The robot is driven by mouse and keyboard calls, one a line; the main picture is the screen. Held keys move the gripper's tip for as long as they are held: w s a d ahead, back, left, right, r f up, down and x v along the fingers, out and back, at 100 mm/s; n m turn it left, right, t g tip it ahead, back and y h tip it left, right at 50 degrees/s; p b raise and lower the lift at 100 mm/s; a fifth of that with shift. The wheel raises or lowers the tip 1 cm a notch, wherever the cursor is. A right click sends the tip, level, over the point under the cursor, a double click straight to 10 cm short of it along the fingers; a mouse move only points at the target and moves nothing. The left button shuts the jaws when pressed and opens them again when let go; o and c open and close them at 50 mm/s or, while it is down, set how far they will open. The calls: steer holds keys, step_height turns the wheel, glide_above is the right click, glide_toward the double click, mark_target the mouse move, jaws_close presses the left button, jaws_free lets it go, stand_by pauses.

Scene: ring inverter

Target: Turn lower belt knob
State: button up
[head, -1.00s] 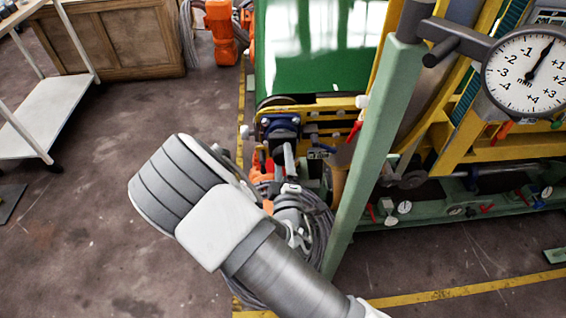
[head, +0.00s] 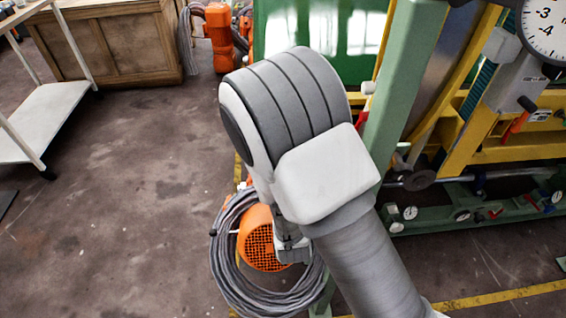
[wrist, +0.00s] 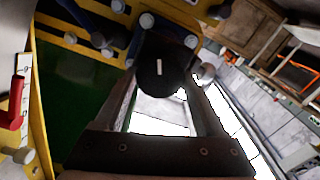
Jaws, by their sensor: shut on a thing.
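A dark round knob (wrist: 160,68) with a short white mark shows in the upper middle of the wrist view. My gripper (wrist: 164,84) has one finger on each side of this knob and is shut on it. The knob sits beside a yellow frame with blue parts and pale bolt heads. The knob's far side is hidden. In the head view my grey and white arm covers the belt end of the machine, so the knob and fingertips cannot be made out there.
A green belt (head: 315,40) lies behind my arm. A green post (head: 400,80) stands close on the right. A cable coil (head: 235,285) and an orange motor (head: 262,238) are below. A white shelf trolley (head: 40,130) stands left; the floor between is clear.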

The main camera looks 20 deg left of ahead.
steer(key=shift+m+b, duration=0.65)
steer(key=shift+m, duration=0.25)
steer(key=shift+r, duration=0.1)
steer(key=o, duration=1.3)
steer(key=shift+o, duration=0.2)
